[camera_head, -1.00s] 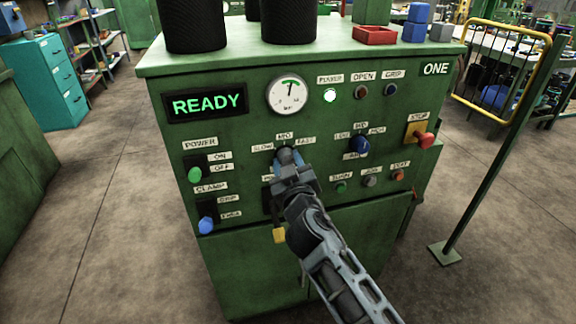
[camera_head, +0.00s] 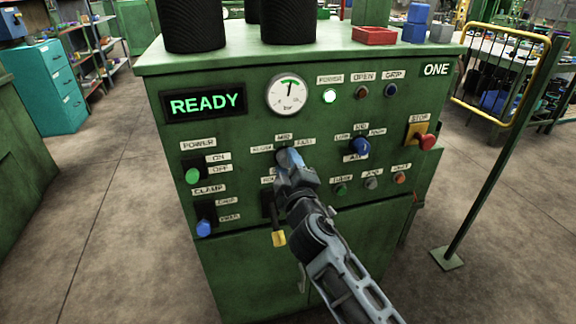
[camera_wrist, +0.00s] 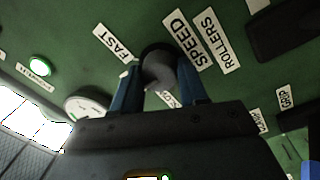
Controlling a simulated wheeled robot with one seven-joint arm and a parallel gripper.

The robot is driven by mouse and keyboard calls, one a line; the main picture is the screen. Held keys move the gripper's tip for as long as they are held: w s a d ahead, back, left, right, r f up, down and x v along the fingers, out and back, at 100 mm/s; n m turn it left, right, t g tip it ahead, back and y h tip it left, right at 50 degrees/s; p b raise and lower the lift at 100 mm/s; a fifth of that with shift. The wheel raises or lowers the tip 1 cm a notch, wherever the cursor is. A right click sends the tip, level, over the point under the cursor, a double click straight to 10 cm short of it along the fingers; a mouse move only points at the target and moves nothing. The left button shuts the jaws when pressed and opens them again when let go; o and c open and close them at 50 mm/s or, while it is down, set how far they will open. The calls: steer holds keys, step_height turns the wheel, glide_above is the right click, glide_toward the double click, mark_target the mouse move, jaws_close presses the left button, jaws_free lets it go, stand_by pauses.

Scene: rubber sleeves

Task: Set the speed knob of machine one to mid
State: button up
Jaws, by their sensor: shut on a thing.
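Machine one (camera_head: 240,225) is a green cabinet with "ONE" at its top right and a lit "READY" display. Its speed knob (camera_wrist: 158,68) is dark and round, below the SLOW, MID and FAST labels. My gripper (camera_head: 289,158) is at the knob in the head view. In the wrist view its two blue fingers (camera_wrist: 160,84) stand on either side of the knob, shut on it. The knob's pointer is hidden, so I cannot tell its setting. The "SPEED" label (camera_wrist: 186,38) and "FAST" label (camera_wrist: 113,43) show beside it.
A blue selector knob (camera_head: 360,146) sits right of my gripper, with several small buttons below it. A red stop button (camera_head: 427,141) is at the panel's right. Power (camera_head: 192,175) and clamp (camera_head: 204,228) switches are at left.

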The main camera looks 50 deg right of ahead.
stand_by(0.3)
steer(key=o, duration=1.1)
steer(key=shift+c, duration=0.2)
steer(key=b+v, duration=0.2)
steer(key=v, duration=0.5)
steer(key=shift+s+a, duration=0.3)
